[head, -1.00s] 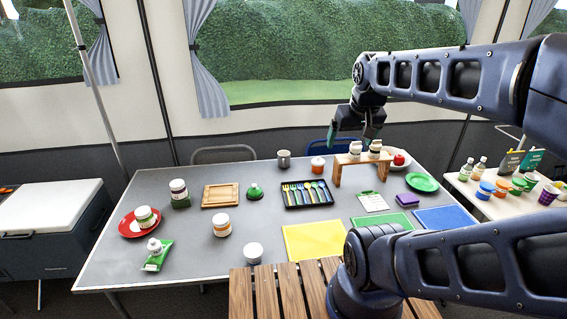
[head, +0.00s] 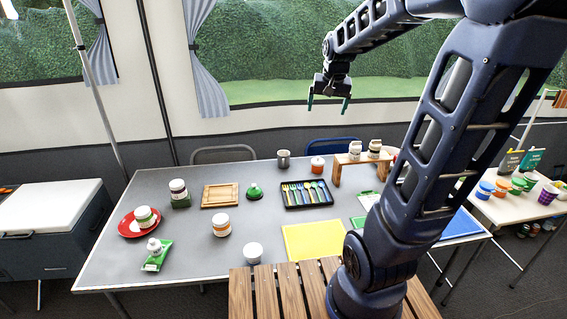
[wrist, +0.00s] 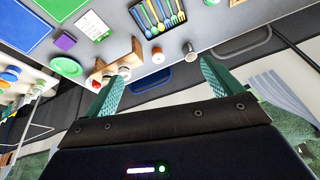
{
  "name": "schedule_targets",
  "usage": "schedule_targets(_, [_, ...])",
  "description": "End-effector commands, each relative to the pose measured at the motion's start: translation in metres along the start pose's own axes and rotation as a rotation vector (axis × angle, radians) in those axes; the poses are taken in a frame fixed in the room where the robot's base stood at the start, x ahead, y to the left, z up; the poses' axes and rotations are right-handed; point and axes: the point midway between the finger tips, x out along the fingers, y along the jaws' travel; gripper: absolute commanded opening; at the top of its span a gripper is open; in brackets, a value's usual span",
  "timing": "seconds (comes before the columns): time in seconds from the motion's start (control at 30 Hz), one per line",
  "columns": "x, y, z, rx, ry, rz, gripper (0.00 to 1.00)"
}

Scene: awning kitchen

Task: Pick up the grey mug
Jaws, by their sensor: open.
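The grey mug (head: 284,159) is a small metallic grey cup. It stands upright at the back edge of the grey table (head: 150,230) in the head view, just left of an orange jar with a white lid (head: 317,165). In the wrist view the mug (wrist: 189,50) shows near the table edge, above and between my fingertips. My gripper (head: 329,103) is open and empty. It hangs high above the back of the table, up and to the right of the mug in the head view, well apart from it.
A black cutlery tray (head: 307,194) lies in front of the mug. A small wooden stand (head: 338,172) with white jars on top is to the right. A chair back (head: 222,153) stands behind the table. The table between the mug and the green dome (head: 254,192) is clear.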

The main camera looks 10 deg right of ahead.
Motion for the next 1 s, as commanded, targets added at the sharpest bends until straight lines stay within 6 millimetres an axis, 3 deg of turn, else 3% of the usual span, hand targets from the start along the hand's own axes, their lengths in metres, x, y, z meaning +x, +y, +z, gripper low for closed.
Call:
schedule_targets(0.2, [0.042, -0.018, -0.053, 0.061, -0.012, 0.017, 0.91])
schedule_targets(0.5, [0.111, -0.045, -0.116, 0.139, -0.017, 0.05, 0.91])
schedule_targets(0.77, [0.182, -0.069, -0.161, 0.198, -0.013, 0.085, 0.91])
schedule_targets(1.0, [0.256, -0.091, -0.192, 0.244, -0.001, 0.12, 0.91])
